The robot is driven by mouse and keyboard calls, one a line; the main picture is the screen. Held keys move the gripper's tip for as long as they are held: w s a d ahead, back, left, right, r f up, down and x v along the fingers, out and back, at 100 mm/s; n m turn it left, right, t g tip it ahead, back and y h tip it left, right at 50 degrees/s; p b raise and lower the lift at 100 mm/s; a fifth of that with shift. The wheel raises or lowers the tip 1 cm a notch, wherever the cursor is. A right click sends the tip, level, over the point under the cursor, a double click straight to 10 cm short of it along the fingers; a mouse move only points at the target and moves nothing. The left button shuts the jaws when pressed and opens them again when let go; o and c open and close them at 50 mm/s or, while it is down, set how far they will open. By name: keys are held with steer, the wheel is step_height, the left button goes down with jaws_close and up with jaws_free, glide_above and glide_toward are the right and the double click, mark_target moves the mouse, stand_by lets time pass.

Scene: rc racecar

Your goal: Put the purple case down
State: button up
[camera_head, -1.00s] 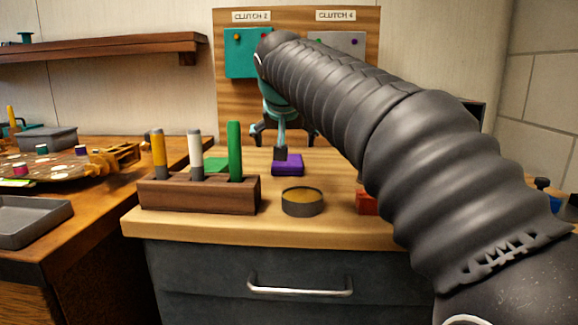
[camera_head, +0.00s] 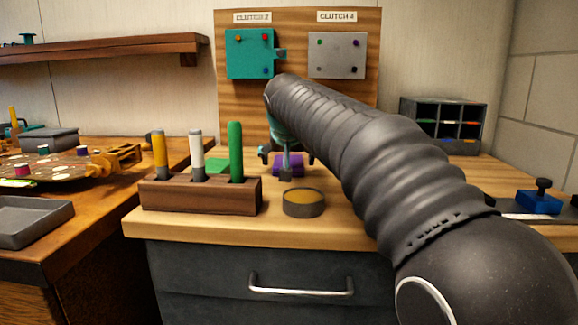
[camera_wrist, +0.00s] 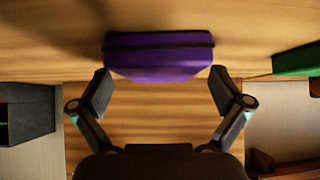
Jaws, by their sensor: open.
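The purple case (camera_head: 278,166) lies on the light wooden bench top (camera_head: 240,228), behind the round tin and partly hidden by my gripper. In the wrist view the purple case (camera_wrist: 158,68) has a dark band across it. My gripper (camera_wrist: 161,88) is open, with one finger near each lower corner of the case. The case lies just beyond the fingertips, and a small gap seems to show on each side. In the head view my gripper (camera_head: 286,160) is small and partly covered by my arm.
A brown rack (camera_head: 200,196) with orange, white and green sticks stands left of the round tin (camera_head: 303,203). A green piece (camera_head: 216,166) lies behind it. A backboard (camera_head: 290,100) carries teal and grey plates. A dark organizer (camera_head: 444,124) and blue clamp (camera_head: 538,202) are at right.

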mark_target(293, 162)
steer(key=c, duration=1.3)
steer(key=shift+r, duration=0.55)
steer(key=r, duration=0.2)
steer(key=d+r+p, duration=0.1)
steer(key=shift+s+r, duration=0.1)
steer(key=shift+r, duration=0.3)
steer(key=s+d+r, duration=0.1)
steer(key=d+r, duration=0.1)
steer(key=d, duration=0.1)
steer(key=s+d+r, duration=0.1)
steer(key=d+r, duration=0.1)
steer(key=d, duration=0.2)
steer(key=s+d+r, duration=0.1)
steer(key=d+r, duration=0.1)
steer(key=d, duration=0.1)
steer(key=shift+d, duration=0.15)
